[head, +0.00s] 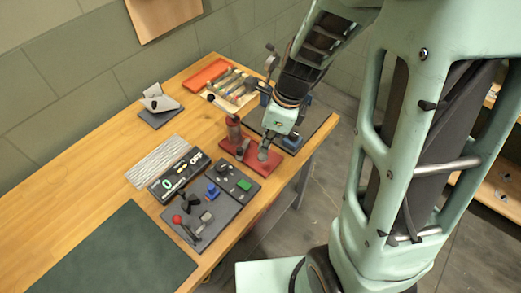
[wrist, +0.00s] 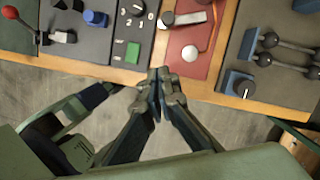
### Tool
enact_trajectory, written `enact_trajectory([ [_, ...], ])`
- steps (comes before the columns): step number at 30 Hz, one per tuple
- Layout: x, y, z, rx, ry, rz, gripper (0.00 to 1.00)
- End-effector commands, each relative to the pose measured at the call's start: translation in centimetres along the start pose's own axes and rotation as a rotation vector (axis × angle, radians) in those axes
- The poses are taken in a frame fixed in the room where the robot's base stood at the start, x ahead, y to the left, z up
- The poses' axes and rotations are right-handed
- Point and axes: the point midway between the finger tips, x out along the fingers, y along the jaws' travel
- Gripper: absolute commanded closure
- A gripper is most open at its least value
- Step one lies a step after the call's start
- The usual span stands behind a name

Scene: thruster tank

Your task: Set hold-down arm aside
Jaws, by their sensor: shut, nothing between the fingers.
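My gripper (head: 264,152) is at the front right of the wooden workbench, by the red plate (head: 232,150). In the wrist view my gripper (wrist: 159,76) has its fingertips together with nothing between them, at the bench's front edge just short of the red plate (wrist: 200,68). In the wrist view a grey bar (wrist: 190,18) and a pale round knob (wrist: 189,52) show on the plate. I cannot tell for certain which part is the hold-down arm.
Left of the red plate is a dark control panel (head: 207,212) with a red-knobbed lever, blue knob and green button. Right of it a dark board (wrist: 285,88) carries ball-ended bars and a blue-based knob (wrist: 241,86). An orange tray (head: 206,75) lies behind. Open floor fronts the bench.

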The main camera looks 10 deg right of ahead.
Motion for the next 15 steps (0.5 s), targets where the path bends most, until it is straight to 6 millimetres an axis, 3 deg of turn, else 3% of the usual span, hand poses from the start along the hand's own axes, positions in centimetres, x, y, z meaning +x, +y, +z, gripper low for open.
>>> enact_trajectory([
  [6,-2.4,0.1,0.1,-0.001,-0.001,-0.001,1.0],
  [15,-2.8,0.2,0.0,0.001,0.001,0.0,1.0],
])
